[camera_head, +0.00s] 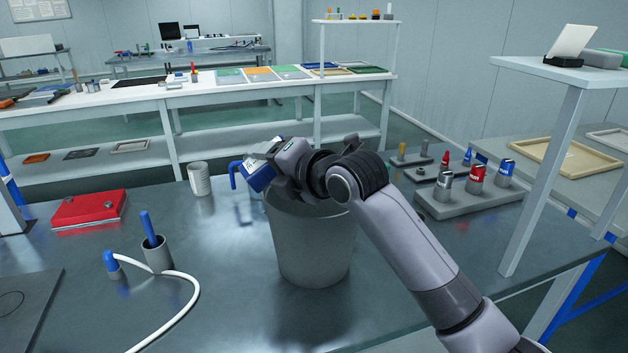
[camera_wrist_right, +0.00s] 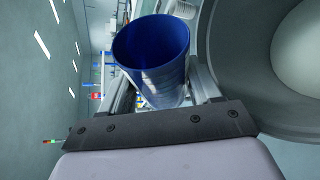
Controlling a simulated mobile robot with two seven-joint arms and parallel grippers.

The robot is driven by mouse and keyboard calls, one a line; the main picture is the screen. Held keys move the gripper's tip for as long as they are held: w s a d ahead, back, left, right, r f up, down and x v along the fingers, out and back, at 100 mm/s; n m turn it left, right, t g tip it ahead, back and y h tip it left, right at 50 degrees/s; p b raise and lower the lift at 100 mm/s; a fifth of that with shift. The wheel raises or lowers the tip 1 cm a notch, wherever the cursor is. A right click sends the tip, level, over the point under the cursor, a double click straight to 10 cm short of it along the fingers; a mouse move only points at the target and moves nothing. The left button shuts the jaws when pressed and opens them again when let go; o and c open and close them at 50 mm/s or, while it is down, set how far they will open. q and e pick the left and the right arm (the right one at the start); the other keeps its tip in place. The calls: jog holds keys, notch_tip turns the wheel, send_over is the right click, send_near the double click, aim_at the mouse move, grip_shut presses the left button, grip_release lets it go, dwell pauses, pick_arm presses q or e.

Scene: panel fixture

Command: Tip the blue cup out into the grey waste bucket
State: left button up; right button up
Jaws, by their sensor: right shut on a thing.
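The blue cup (camera_head: 262,176) is at the left rim of the grey waste bucket (camera_head: 312,245), with its handle pointing left. It looks tilted in the head view. My right gripper (camera_head: 277,160) is shut on it, above the bucket's back-left rim. In the right wrist view the cup (camera_wrist_right: 150,45) sits between the fingers, its blue inside partly visible; I cannot tell what it holds. The bucket's wall (camera_wrist_right: 235,60) is close on the right of that view, with a pale round area inside. My left gripper is not in view.
A whitish mug (camera_head: 199,179) stands left of the bucket. A red box (camera_head: 89,209), a grey holder with a blue-handled item (camera_head: 155,255) and a white hose (camera_head: 185,305) are further left. A grey block with several small cylinders (camera_head: 470,200) stands right, near a tall white shelf (camera_head: 535,175).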

aim_at(246, 179)
jog(key=shift+r+n+h+p, duration=0.3)
jog(key=shift+r+n+p, duration=0.25)
jog(key=shift+p, duration=0.3)
jog(key=shift+f+n+h+p, duration=0.35)
jog(key=shift+n+p, duration=0.1)
jog(key=shift+p, duration=0.2)
jog(key=p, duration=0.1)
jog(key=n+h+p, duration=0.1)
jog(key=p, duration=0.1)
jog(key=shift+a+r+t, duration=0.2)
jog(key=shift+r+t, duration=0.1)
jog(key=shift+r, duration=0.05)
jog(key=shift+s+a+r+n+p, duration=0.1)
jog(key=shift+s+a+n+p, duration=0.1)
jog(key=shift+a+n+p, duration=0.3)
jog(key=shift+s+a+n+h+b, duration=0.15)
jog(key=shift+n+h+b, duration=0.2)
jog(key=shift+n+h, duration=0.1)
jog(key=shift+s+a+f+n+h, duration=0.25)
jog(key=shift+a+f+n+h, duration=0.15)
jog(key=shift+a+f+n, duration=0.15)
jog(key=shift+s+a+f+n+t+h, duration=0.35)
jog(key=shift+a+f+n+t+h, duration=0.35)
jog(key=shift+n, duration=0.3)
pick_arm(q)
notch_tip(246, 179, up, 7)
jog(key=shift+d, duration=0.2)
pick_arm(e)
jog(key=shift+s, duration=0.1)
